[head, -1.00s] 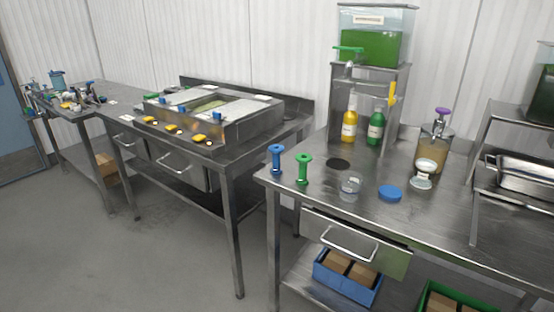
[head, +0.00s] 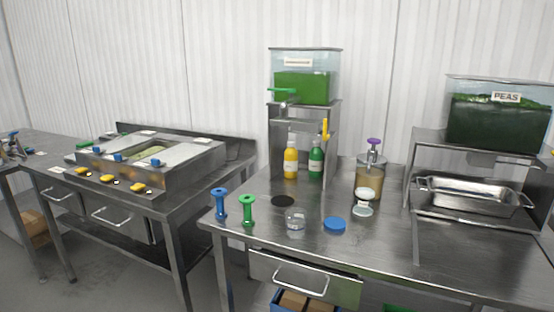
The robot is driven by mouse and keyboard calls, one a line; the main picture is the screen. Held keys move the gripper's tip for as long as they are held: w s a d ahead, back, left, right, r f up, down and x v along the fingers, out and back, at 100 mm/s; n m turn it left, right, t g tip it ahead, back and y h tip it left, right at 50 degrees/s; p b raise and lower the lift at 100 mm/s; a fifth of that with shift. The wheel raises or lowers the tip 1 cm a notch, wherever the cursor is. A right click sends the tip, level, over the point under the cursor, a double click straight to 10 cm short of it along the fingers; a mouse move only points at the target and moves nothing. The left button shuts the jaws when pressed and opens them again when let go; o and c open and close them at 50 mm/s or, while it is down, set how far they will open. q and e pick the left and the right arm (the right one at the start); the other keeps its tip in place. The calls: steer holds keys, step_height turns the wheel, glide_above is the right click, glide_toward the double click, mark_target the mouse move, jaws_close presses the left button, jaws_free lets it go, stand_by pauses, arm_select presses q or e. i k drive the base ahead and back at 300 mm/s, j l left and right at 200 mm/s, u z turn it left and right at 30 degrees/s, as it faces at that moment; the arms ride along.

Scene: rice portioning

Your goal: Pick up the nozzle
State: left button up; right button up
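Two upright spool-shaped pieces stand near the front left corner of the right-hand steel table: a blue one (head: 219,204) and a green one (head: 248,210). They look like nozzles, but I cannot tell which the task means. Both stand apart, with nothing touching them from above. Neither of my grippers is in view.
The steel table (head: 390,248) also holds a clear cup (head: 295,219), a blue lid (head: 335,225), a yellow bottle (head: 290,161), a green bottle (head: 315,160), a purple-topped dispenser (head: 370,180) and a steel pan (head: 470,194). A tank (head: 305,80) stands behind. The front right is clear.

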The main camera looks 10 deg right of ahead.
mark_target(219, 192)
steer(key=i+j+z, duration=0.6)
steer(key=j, duration=0.2)
steer(key=i+j+z, duration=0.3)
steer(key=j, duration=0.25)
